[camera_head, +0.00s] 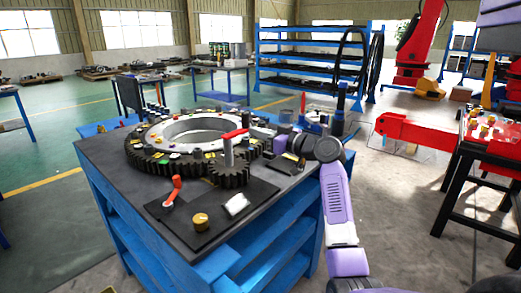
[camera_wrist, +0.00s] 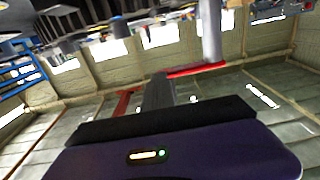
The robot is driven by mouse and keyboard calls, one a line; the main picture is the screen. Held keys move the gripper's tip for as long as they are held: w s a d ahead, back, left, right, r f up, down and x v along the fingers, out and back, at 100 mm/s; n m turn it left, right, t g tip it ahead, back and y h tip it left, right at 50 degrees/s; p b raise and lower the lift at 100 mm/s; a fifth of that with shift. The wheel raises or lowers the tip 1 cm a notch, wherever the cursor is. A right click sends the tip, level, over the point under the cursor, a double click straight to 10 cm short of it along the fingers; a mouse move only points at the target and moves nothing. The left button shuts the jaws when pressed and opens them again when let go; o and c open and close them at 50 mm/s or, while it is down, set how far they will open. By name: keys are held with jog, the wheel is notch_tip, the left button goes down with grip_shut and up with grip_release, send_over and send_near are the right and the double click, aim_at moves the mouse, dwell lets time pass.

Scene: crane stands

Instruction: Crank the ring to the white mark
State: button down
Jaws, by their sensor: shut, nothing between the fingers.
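The large dark toothed ring (camera_head: 143,156) lies on the workbench, with small coloured tags on its top. A small dark gear (camera_head: 230,178) sits at its front right, beside its teeth. A grey post (camera_head: 228,153) rises from this gear with a red handle (camera_head: 236,134) at its top. The handle also shows in the wrist view (camera_wrist: 196,70), beyond my fingers. My gripper (camera_head: 264,133) is shut and empty, just right of the handle; its dark fingers show in the wrist view (camera_wrist: 158,80). I cannot tell whether they touch the handle. I cannot make out the white mark for certain.
A small red lever (camera_head: 173,190), a gold knob (camera_head: 200,221) and a whitish block (camera_head: 237,205) are on the front of the blue workbench (camera_head: 125,200). A red machine table (camera_head: 490,140) stands at the right. Blue shelves (camera_head: 310,58) stand behind.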

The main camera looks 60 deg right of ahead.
jog(key=shift+w+d+f+y+b, duration=0.1)
jog(key=shift+w+d+y+b, duration=0.2)
jog(key=shift+w+b, duration=0.45)
jog(key=shift+s+d, duration=0.1)
jog(key=shift+s, duration=0.1)
